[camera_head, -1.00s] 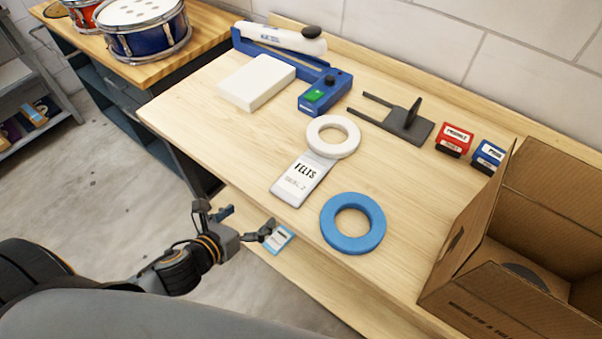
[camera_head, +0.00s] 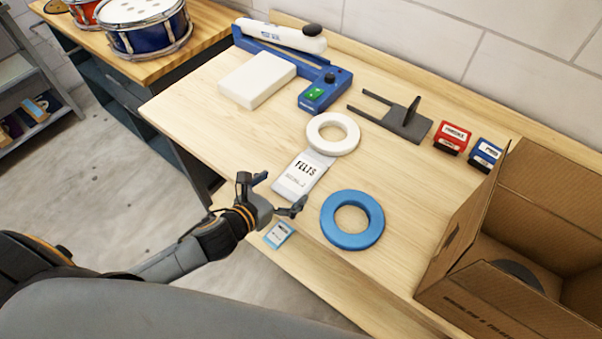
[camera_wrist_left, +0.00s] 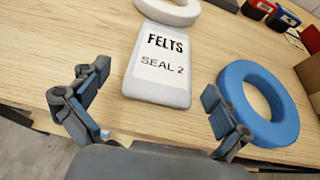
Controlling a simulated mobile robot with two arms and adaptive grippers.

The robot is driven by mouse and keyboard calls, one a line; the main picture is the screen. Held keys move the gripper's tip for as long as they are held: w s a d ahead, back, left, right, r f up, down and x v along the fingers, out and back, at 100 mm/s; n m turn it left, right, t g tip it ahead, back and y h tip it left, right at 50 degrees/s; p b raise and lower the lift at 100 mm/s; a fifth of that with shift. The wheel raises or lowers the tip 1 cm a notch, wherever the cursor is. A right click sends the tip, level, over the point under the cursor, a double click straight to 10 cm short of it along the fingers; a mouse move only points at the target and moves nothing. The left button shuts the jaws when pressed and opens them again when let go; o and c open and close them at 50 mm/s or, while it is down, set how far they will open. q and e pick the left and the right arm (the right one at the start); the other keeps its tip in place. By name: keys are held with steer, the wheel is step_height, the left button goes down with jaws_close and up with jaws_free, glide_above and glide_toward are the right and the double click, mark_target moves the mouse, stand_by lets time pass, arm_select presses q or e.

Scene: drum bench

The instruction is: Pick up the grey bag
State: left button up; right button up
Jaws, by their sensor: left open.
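The grey bag (camera_head: 301,180) lies flat on the wooden bench, with a white label reading "FELTS" and "SEAL 2". Its far end touches or lies under the white ring (camera_head: 332,134). My left gripper (camera_head: 274,192) is open and empty at the bench's front edge, just short of the bag's near end. In the left wrist view the bag (camera_wrist_left: 158,68) lies ahead, between and beyond the two spread fingers (camera_wrist_left: 150,105). My right gripper is not in view.
A blue ring (camera_head: 352,220) lies right of the bag, close to my left gripper's right finger. A cardboard box (camera_head: 470,235) stands at the right. A blue sealer (camera_head: 325,88), white block (camera_head: 257,79) and dark fork-shaped bracket (camera_head: 404,122) sit farther back. A small blue-and-white card (camera_head: 278,234) lies below.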

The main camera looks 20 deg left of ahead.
mark_target(298, 177)
arm_select(q)
steer(key=x, duration=0.1)
steer(key=p+x, duration=0.1)
steer(key=x, duration=0.3)
steer(key=shift+d+r, duration=0.2)
steer(key=shift+d, duration=0.1)
steer(key=c, duration=1.1)
